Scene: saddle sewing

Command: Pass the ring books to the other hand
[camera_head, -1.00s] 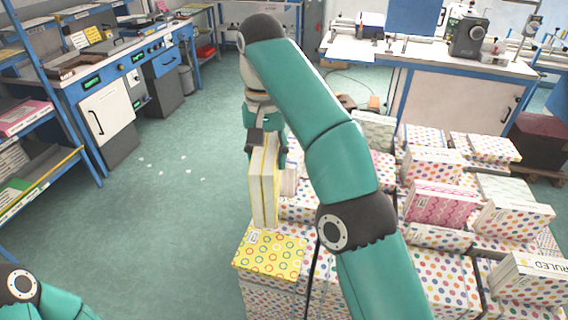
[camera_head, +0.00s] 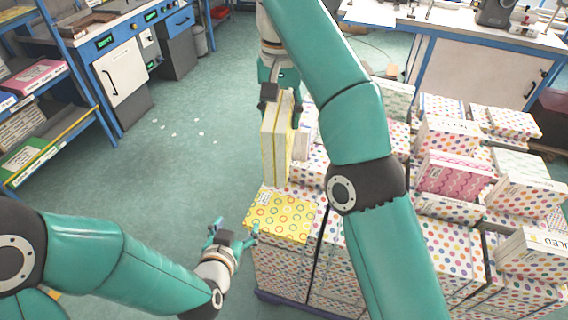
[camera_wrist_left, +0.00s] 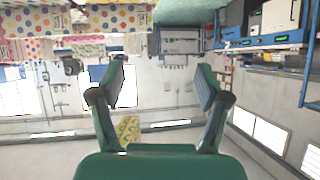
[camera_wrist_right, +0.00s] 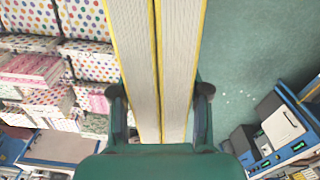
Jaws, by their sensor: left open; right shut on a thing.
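Yellow-edged ring books (camera_head: 276,143) stand upright in my right gripper (camera_head: 283,105) above the far-left part of the stacks in the head view. The right wrist view shows two white page blocks (camera_wrist_right: 180,60) side by side with yellow covers, between the fingers of my right gripper (camera_wrist_right: 160,100). My left gripper (camera_head: 232,236) is open and empty, low beside the yellow ring-patterned book (camera_head: 282,216) on the front-left stack.
Dotted book stacks (camera_head: 450,245) fill the right, with a pink wavy-patterned book (camera_head: 455,177) among them. The green floor (camera_head: 185,165) at the left is clear except for small white scraps. A blue shelf rack (camera_head: 50,130) and workbenches stand along the far and left sides.

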